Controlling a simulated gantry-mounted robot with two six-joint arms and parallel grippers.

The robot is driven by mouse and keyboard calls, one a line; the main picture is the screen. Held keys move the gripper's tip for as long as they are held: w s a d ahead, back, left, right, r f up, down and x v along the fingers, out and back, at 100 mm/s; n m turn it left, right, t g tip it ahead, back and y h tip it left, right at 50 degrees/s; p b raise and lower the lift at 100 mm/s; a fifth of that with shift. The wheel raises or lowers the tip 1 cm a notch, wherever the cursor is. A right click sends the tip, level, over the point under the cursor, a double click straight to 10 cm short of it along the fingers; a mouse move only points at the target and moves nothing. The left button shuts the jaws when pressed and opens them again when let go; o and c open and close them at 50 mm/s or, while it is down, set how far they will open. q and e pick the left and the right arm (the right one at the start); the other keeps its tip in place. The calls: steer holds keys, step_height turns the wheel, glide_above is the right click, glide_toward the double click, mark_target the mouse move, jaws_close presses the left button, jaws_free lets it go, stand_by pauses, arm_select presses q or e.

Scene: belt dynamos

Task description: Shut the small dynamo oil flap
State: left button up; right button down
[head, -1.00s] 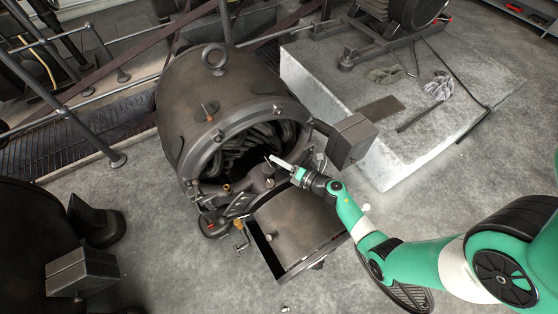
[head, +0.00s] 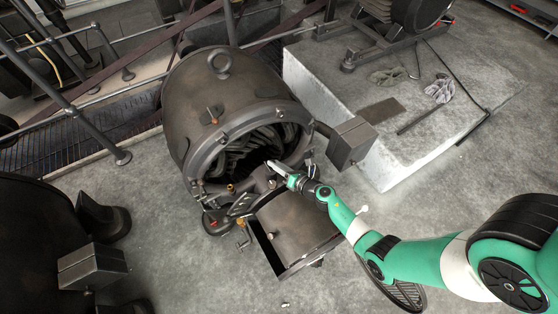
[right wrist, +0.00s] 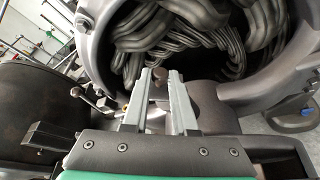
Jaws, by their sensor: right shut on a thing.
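The small dynamo (head: 205,95) stands with its round end open, showing dark coils (head: 255,150) inside. My right gripper (head: 270,165) is at the lower rim of this opening, over the bearing housing (head: 262,182). In the right wrist view its two grey fingers (right wrist: 160,85) stand on either side of a small dark brown knob (right wrist: 160,77) at the housing, and they are shut on it. The knob seems to belong to the oil flap. The flap itself is mostly hidden by the fingers, and its angle cannot be told. My left gripper is not in view.
A curved cover (head: 297,225) lies just below the housing, close under my right arm. A dark box (head: 352,142) juts out right of the opening. A pale plinth (head: 395,110) with gloves (head: 440,88) stands behind. Grey floor (head: 190,270) is clear at the front.

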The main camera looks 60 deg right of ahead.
steer(key=shift+w+a+f+n+g+h+p, duration=0.1)
steer(key=shift+w+a+n+g+h+p, duration=0.15)
steer(key=shift+n, duration=0.25)
steer(key=shift+w+a+f+n+g+h+p, duration=0.1)
steer(key=shift+a+n+g+h+p, duration=0.2)
steer(key=shift+n, duration=0.2)
